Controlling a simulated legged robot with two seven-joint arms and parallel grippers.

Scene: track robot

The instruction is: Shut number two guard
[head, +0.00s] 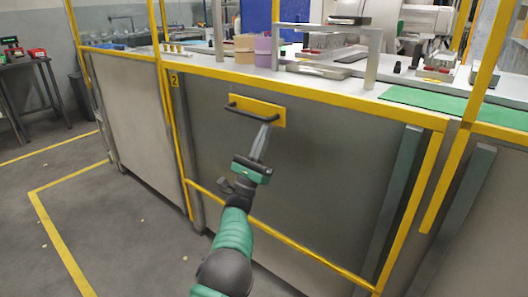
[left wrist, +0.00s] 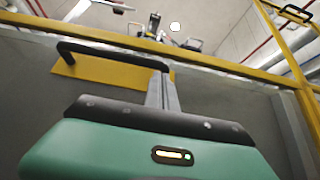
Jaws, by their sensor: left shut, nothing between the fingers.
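The number two guard (head: 330,160) is a grey panel in a yellow frame, with a "2" on its upper left corner. Its dark bar handle (head: 252,113) sits on a yellow plate (head: 272,113) near the top. My left gripper (head: 266,128) is shut, with its fingertips at the right end of the handle. In the left wrist view the fingers (left wrist: 162,92) reach up to the right end of the handle (left wrist: 110,55), and nothing shows between them. I cannot tell whether they touch the bar. My right gripper is not in view.
Behind the guard is a bench with a metal frame (head: 372,50), a purple cylinder (head: 263,50) and a green mat (head: 460,104). Yellow posts stand at both sides. Open grey floor (head: 120,220) with yellow lines lies to the left.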

